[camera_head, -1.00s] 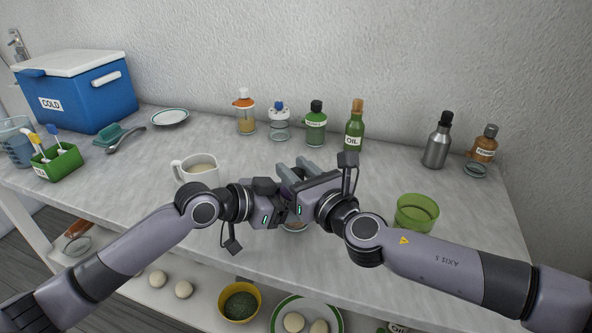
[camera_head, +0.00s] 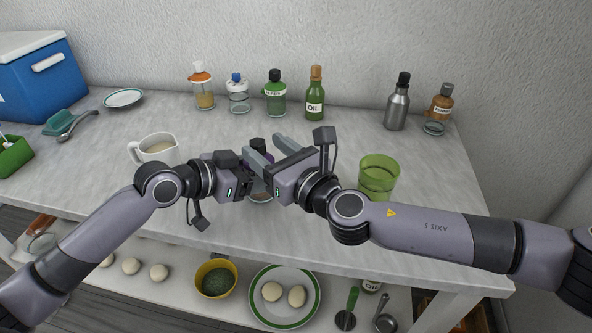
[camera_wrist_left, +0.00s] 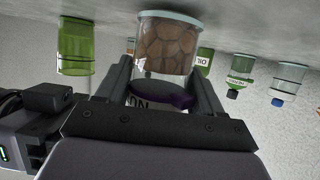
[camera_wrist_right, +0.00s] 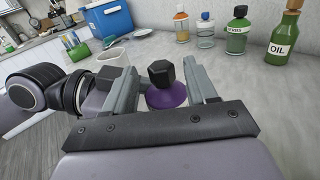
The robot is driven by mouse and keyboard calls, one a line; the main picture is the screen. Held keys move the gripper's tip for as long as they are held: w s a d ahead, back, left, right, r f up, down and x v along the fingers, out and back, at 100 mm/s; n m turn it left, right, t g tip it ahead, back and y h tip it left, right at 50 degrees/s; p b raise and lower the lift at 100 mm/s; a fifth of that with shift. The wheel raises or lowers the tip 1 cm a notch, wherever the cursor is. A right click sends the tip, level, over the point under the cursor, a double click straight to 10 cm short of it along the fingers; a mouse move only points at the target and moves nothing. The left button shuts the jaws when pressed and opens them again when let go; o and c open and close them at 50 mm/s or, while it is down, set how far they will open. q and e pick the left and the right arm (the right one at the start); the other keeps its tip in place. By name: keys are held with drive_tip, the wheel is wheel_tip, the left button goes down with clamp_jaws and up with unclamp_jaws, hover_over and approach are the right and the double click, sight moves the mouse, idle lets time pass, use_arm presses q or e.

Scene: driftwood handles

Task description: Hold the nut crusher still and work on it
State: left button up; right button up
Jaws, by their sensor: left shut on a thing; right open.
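The nut crusher is a clear jar of brown nuts with a purple top and a black knob (camera_head: 258,145). In the left wrist view, upside down, its nut-filled jar (camera_wrist_left: 166,45) sits between the fingers of my left gripper (camera_wrist_left: 160,68), which is shut on it. In the head view my left gripper (camera_head: 257,180) is at the crusher's left, its fingers largely hidden. My right gripper (camera_head: 272,142) is open above. In the right wrist view the black knob and purple top (camera_wrist_right: 164,92) show between its spread fingers (camera_wrist_right: 160,68), with gaps on both sides.
A cream mug (camera_head: 153,148) stands left of the grippers and a green glass (camera_head: 378,178) right. Several bottles, including oil (camera_head: 315,95), line the back. A blue cooler (camera_head: 38,80) is at far left. The lower shelf holds a yellow bowl (camera_head: 216,278) and a plate (camera_head: 285,318).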

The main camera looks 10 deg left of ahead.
drive_tip(key=v, duration=0.8)
drive_tip(key=shift+s+d, duration=0.1)
drive_tip(key=g+h, duration=0.3)
approach(258, 142)
drive_tip(key=shift+x, duration=5.25)
drive_tip(key=shift+f, duration=0.1)
drive_tip(key=c, duration=1)
drive_tip(key=shift+h, duration=0.3)
